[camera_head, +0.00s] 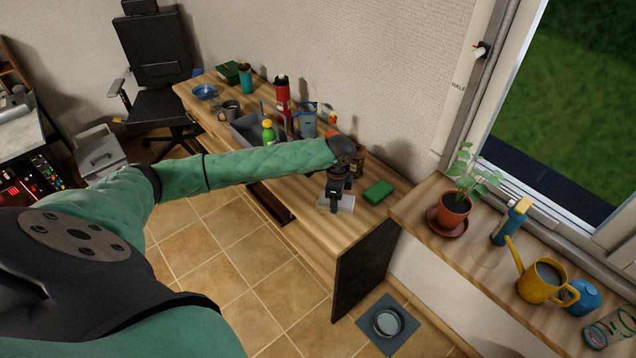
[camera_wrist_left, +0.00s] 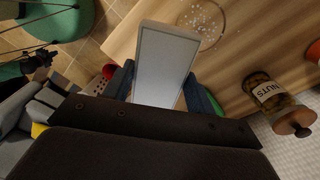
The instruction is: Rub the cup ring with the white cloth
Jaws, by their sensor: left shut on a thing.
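My left gripper (camera_head: 337,200) is shut on a pale, flat rectangular thing that looks like the folded white cloth (camera_head: 347,204). It is over the front right part of the wooden desk. In the left wrist view the white cloth (camera_wrist_left: 165,62) sits between the two fingers. A faint ring with white specks, which looks like the cup ring (camera_wrist_left: 226,30), shows on the wood just beyond the cloth. I cannot tell whether the cloth touches the wood. A small black hand on a green sleeve, seemingly my right gripper (camera_wrist_left: 40,62), shows far off; its fingers are too small to read.
A green sponge (camera_head: 379,191) lies right of my gripper. A nuts jar (camera_wrist_left: 272,98) stands close by. A grey caddy (camera_head: 245,128) with bottles is farther left. A potted plant (camera_head: 454,209), a yellow watering can (camera_head: 541,283) and a faint circle (camera_head: 486,256) are on the windowsill.

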